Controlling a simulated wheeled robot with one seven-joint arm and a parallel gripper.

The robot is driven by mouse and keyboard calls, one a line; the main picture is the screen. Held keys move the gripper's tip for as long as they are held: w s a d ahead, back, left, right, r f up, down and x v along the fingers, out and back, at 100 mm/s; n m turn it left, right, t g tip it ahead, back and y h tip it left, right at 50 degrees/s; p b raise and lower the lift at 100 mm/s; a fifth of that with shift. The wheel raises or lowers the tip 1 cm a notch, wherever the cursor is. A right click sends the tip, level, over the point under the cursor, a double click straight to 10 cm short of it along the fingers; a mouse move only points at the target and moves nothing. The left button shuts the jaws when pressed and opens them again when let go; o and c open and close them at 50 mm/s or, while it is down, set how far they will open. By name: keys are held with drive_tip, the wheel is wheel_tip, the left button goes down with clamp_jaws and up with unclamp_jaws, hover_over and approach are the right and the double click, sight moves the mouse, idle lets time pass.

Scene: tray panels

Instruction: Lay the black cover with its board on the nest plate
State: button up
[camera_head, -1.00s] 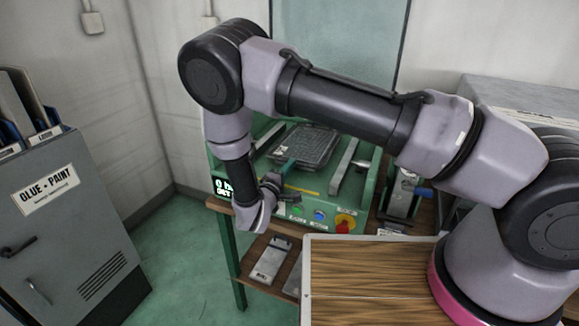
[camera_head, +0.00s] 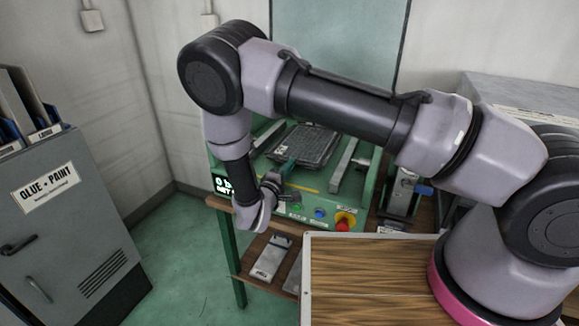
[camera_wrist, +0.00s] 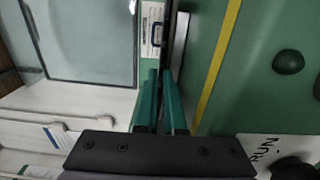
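The black cover (camera_head: 312,137) is a flat, dark, tray-like piece with a ridged surface. It lies about level over the bed of the green machine in the head view; I cannot make out the board apart from it. The nest plate is hidden beneath it, so I cannot tell whether the two touch. My gripper (camera_head: 285,168) is at its near left edge. In the wrist view the green fingers (camera_wrist: 160,90) are close together, with the cover's thin dark edge (camera_wrist: 169,35) running in between them. They look closed on that edge.
The green machine's front panel (camera_head: 300,206) carries buttons and a red knob (camera_head: 344,222). A pale rail (camera_head: 343,165) stands right of the cover. A grey cabinet (camera_head: 65,215) is at the left. A wooden-topped surface (camera_head: 375,280) is in the foreground.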

drive_tip(key=o, duration=0.4)
drive_tip(key=shift+s, duration=0.1)
drive_tip(key=v, duration=1)
drive_tip(key=shift+s+a, duration=0.1)
drive_tip(key=shift+s, duration=0.2)
drive_tip(key=shift+r, duration=0.1)
